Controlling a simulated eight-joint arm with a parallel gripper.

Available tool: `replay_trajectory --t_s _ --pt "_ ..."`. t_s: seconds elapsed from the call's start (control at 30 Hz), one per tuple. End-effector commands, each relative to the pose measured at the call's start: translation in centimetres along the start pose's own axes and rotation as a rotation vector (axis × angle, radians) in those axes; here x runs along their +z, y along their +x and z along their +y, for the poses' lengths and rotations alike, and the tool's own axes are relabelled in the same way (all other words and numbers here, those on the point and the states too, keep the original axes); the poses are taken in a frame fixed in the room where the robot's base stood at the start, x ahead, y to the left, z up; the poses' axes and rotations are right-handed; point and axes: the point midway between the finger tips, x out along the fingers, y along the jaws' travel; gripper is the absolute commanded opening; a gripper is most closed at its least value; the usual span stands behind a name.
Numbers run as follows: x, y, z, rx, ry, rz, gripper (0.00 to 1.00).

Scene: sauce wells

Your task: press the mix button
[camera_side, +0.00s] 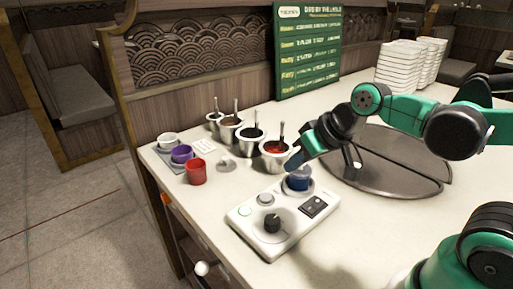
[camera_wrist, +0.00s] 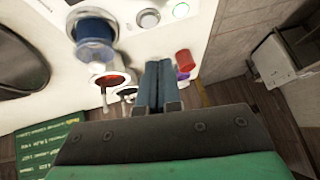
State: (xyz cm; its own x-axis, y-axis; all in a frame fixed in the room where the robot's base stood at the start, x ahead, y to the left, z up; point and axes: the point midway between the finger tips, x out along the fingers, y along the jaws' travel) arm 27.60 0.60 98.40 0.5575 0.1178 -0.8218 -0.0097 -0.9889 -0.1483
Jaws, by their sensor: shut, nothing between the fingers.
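A white control unit (camera_side: 283,236) sits near the table's front edge. It has a pale round push button (camera_side: 265,199), a green-ringed light or button (camera_side: 244,211), a black knob (camera_side: 272,223) and a small black panel (camera_side: 313,206). No readable label shows which is the mix button. The pale button (camera_wrist: 148,18) and green ring (camera_wrist: 181,10) also show at the top of the wrist view. A blue cup (camera_side: 299,181) stands on the unit's back corner. My gripper (camera_side: 292,164) is shut and empty, above and behind the blue cup, apart from the buttons.
Several metal sauce pots (camera_side: 275,156) with spoons stand in a row behind. A red cup (camera_side: 196,172) and a purple cup (camera_side: 181,154) stand at left. A dark round plate (camera_side: 385,175) lies at right; white dishes (camera_side: 398,66) are stacked at the back.

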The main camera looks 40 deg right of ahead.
Motion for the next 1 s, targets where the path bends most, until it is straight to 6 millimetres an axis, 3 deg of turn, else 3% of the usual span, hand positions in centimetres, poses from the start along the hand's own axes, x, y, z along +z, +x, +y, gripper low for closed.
replay_trajectory --t_s 0.4,1.0 --pt "-4.4 3.2 -0.1 -0.291 0.185 0.021 0.00" --pt "-4.7 3.9 0.0 -0.328 0.201 0.031 0.00"
